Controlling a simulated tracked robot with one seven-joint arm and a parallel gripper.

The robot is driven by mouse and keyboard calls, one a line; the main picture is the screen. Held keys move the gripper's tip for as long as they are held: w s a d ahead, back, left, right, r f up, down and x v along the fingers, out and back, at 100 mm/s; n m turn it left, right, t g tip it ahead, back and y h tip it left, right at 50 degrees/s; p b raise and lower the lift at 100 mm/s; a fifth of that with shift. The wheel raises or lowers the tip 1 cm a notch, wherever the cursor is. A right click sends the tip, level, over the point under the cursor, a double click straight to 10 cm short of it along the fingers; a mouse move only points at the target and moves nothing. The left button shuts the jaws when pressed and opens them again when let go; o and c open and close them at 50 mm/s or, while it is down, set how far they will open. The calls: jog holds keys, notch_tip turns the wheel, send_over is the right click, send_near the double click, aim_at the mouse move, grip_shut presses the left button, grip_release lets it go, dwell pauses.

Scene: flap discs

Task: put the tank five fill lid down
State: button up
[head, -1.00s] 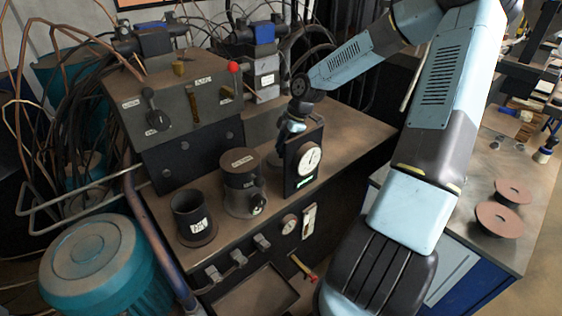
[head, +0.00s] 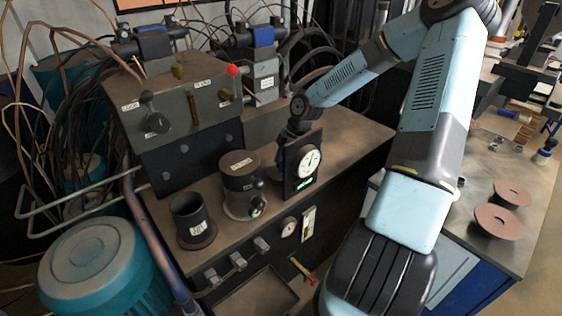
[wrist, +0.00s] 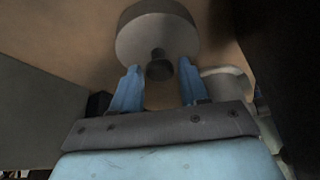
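In the wrist view a round grey lid (wrist: 157,27) with a dark central knob (wrist: 160,68) lies beyond my fingers, close to a brown surface. My gripper (wrist: 158,82) has its two blue fingers apart, one on each side of the knob, with gaps visible between. Whether the lid rests on the surface is hard to tell. In the head view my wrist (head: 299,106) is just above and behind the dark gauge panel (head: 291,178), which hides the fingers and the lid. I cannot read which tank is number five.
A labelled canister (head: 239,185) and an open dark cup (head: 192,219) stand on the bench (head: 345,140) left of the gauge. A valve box (head: 185,110) stands behind them. A pale-rimmed object (wrist: 226,74) is right of my fingers. Two brown discs (head: 499,221) lie on the right table.

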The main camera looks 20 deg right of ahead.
jog(key=shift+o, duration=1.1)
jog(key=shift+r, duration=0.1)
jog(key=v, duration=1.2)
jog(key=s+a+r+m+t+h, duration=0.1)
jog(key=s+a+r+m+h, duration=0.15)
jog(key=s+r+m, duration=0.45)
jog(key=s+a+r+m+t+h, duration=0.15)
jog(key=s+r+m+h, duration=0.25)
jog(key=s+r, duration=0.45)
jog(key=s+r+m+t+y, duration=0.1)
jog(key=s+r+m, duration=0.2)
jog(key=s, duration=0.3)
jog(key=s+a+r+m+t+y, duration=0.1)
jog(key=s+r+m+t, duration=0.1)
jog(key=s+r+m, duration=0.2)
jog(key=shift+s+a+r, duration=0.2)
jog(key=shift+s+r, duration=0.45)
jog(key=shift+s, duration=0.85)
